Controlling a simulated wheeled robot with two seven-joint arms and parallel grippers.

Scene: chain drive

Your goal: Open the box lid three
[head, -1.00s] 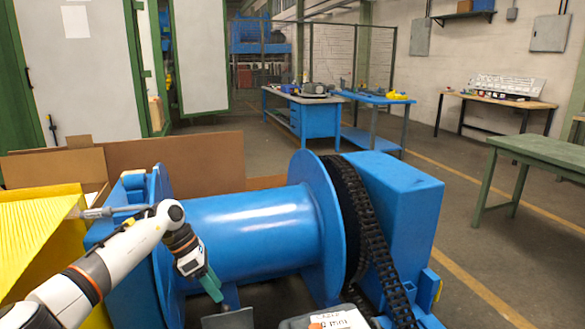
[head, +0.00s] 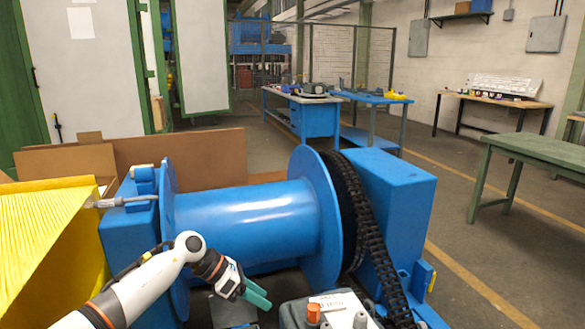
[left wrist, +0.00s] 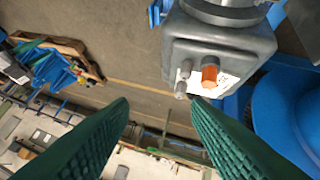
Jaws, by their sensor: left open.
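My left gripper (head: 258,294), with green fingers, is in front of the blue drum (head: 255,225), left of a grey housing (head: 292,313) at the bottom edge. In the left wrist view the gripper (left wrist: 158,108) is open, with nothing between its two textured fingers. The grey housing (left wrist: 215,52), with an orange knob (left wrist: 209,72) and a white label, shows there beyond the fingers, apart from them. The orange knob (head: 313,313) also shows in the head view. I cannot tell which part is box lid three. My right gripper is not in view.
A black chain (head: 368,235) runs beside the blue casing (head: 392,205). A yellow ribbed surface (head: 40,230) and brown cardboard panels (head: 190,160) are at the left. A green table (head: 530,150) stands at the right. Floor is free between the casing and that table.

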